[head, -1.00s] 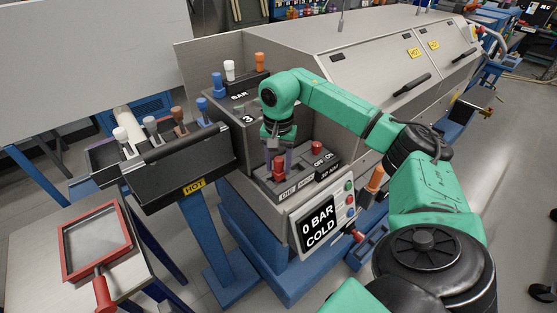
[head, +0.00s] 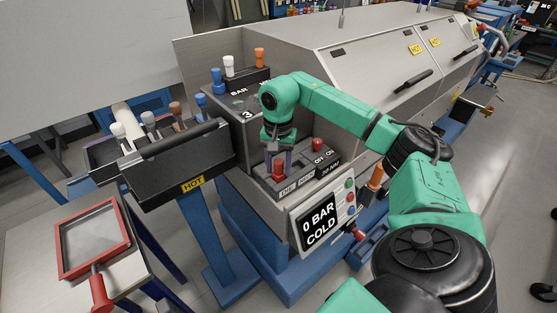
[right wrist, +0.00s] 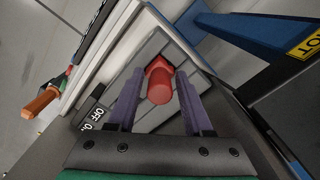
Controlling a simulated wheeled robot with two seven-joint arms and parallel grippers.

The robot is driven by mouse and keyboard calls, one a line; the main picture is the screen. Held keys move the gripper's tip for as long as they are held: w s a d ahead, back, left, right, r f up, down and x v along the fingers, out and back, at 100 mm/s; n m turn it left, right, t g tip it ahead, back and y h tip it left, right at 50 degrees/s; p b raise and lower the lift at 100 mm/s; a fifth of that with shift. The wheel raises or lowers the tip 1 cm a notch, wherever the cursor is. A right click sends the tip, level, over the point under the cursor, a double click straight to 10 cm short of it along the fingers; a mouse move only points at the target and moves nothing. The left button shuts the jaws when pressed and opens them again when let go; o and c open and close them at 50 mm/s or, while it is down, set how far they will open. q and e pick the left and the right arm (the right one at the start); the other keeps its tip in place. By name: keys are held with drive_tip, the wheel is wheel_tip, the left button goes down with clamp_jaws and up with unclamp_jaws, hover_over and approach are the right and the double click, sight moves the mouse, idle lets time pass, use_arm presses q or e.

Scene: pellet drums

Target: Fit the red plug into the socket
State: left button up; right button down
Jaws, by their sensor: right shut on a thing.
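The red plug (head: 278,170) stands upright at the front left of the grey control block (head: 262,182), above the DIE label. My right gripper (head: 279,155) reaches down over it and is shut on it. In the right wrist view the red plug (right wrist: 159,84) shows between the two purple fingers (right wrist: 160,100). The plug's lower end and any socket under it are hidden, so I cannot tell how deep it sits. My left gripper is not in view.
A second red knob (head: 317,145) stands by the OFF/ON label, right of my gripper. A display (head: 319,225) reads 0 BAR COLD. A black box marked HOT (head: 180,160) and a red-framed tray (head: 92,236) lie to the left.

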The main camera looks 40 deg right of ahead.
sight(278, 161)
drive_tip(key=shift+f+b, duration=0.35)
drive_tip(key=shift+f, duration=0.2)
drive_tip(key=shift+c, duration=1.1)
unclamp_jaws()
wheel_tip(278, 161, up, 8)
drive_tip(key=shift+w+f+b, duration=0.1)
drive_tip(key=shift+b, duration=0.5)
wheel_tip(278, 161, up, 7)
drive_tip(key=p, duration=0.3)
drive_tip(key=shift+f, duration=0.15)
